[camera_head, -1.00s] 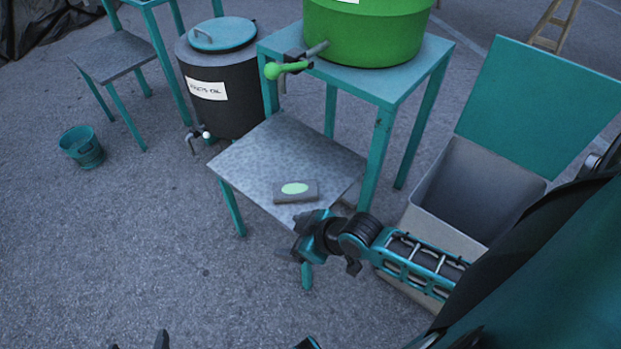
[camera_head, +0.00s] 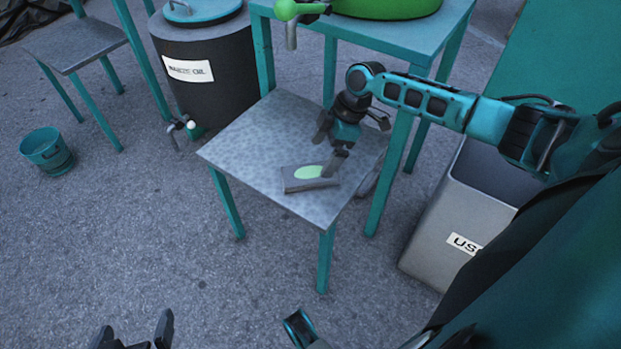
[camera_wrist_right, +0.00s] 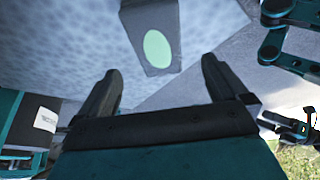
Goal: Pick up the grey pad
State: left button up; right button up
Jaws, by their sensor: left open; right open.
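The grey pad (camera_head: 308,178), a flat block with a pale green oval on top, lies near the front edge of a low metal shelf (camera_head: 250,150). My left gripper (camera_head: 134,330) is open and empty at the bottom left, far from the shelf.
A teal table (camera_head: 380,38) with a green tub (camera_head: 388,6) stands behind the shelf. A dark barrel (camera_head: 225,85) with a tap is behind left, a teal bucket (camera_head: 46,152) far left. A grey bin (camera_head: 435,225) stands right of the shelf. The floor in front is clear.

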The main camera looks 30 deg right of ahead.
aim_at(307, 173)
jog(key=b+x, duration=0.1)
jog(key=x, duration=0.4)
jog(key=b+x, duration=0.1)
jog(key=x, duration=0.1)
jog(key=shift+w+a+f+b, duration=0.1)
jog(key=shift+w+a+b, duration=0.2)
jog(key=shift+a+b, duration=0.1)
jog(key=c, duration=1.2)
jog(key=shift+o, duration=0.2)
